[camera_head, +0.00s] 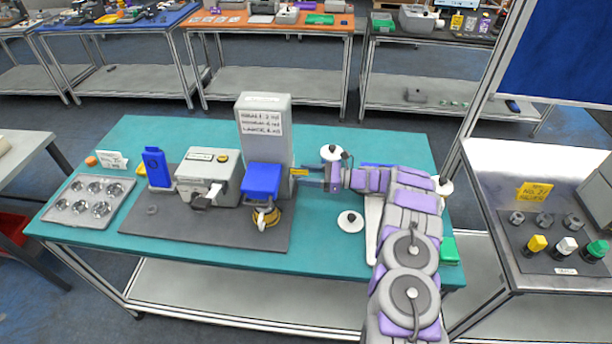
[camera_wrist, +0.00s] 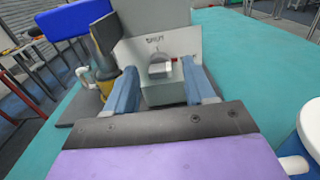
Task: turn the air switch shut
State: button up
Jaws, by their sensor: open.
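In the wrist view, a small grey block (camera_wrist: 164,94) with a pale rounded knob (camera_wrist: 160,67) stands out from a pale labelled panel (camera_wrist: 186,42); it looks like the air switch. My gripper (camera_wrist: 163,78) is open, with one blue finger on each side of the block. Whether the fingers touch it cannot be told. In the head view, my gripper (camera_head: 313,178) reaches left to the right side of the tall grey box (camera_head: 265,150). The switch is hard to make out there, and its lever position is unclear.
A blue-topped device (camera_head: 262,179) with a yellow-and-black base stands just left of my gripper. A grey machine (camera_head: 208,178) and a metal tray (camera_head: 92,201) stand farther left. White round pieces (camera_head: 350,221) lie near my arm. The teal table (camera_head: 335,262) is clear in front.

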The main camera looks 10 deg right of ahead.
jog(key=shift+w, duration=0.1)
jog(key=shift+c, duration=0.5)
jog(key=shift+a, duration=0.15)
grip_shut()
